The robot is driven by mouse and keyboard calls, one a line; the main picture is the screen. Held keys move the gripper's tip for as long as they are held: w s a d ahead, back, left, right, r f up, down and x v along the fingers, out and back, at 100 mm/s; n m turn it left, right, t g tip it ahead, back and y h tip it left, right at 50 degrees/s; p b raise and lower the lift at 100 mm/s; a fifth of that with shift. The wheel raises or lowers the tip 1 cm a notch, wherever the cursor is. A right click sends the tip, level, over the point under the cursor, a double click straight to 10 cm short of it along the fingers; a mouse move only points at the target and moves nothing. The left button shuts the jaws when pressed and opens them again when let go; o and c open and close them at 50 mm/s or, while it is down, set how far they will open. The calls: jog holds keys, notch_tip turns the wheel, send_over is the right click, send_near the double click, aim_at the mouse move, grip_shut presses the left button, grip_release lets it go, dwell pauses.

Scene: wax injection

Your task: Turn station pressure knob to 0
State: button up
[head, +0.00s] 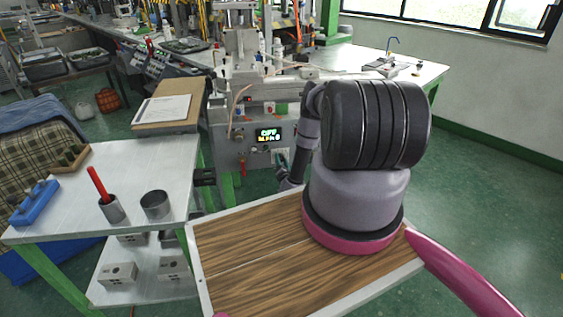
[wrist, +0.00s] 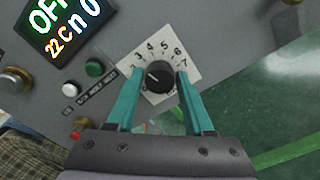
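The black pressure knob (wrist: 160,76) sits on a white dial plate (wrist: 157,49) in the wrist view. Numbers 3 to 7 show along the plate's upper edge; lower numbers are hidden by my left finger. A small pale mark on the knob points to the left, below the 3. My gripper (wrist: 161,82) has two teal fingers, one on each side of the knob, with the knob between the tips. They look spread, with no clear contact. In the head view my arm mostly hides the knob. The station display (wrist: 66,22) reads OFF, 22C, n 0.
In the head view, a white table (head: 130,165) with a red-handled tool in a cup (head: 112,209) stands left of the station (head: 240,155).

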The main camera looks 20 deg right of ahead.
grip_shut()
jog(key=shift+n, duration=0.3)
jog(key=n, duration=0.3)
jog(key=shift+n, duration=0.3)
jog(key=shift+s+n, duration=0.1)
jog(key=shift+n, duration=6.7)
jog(key=shift+f, duration=0.1)
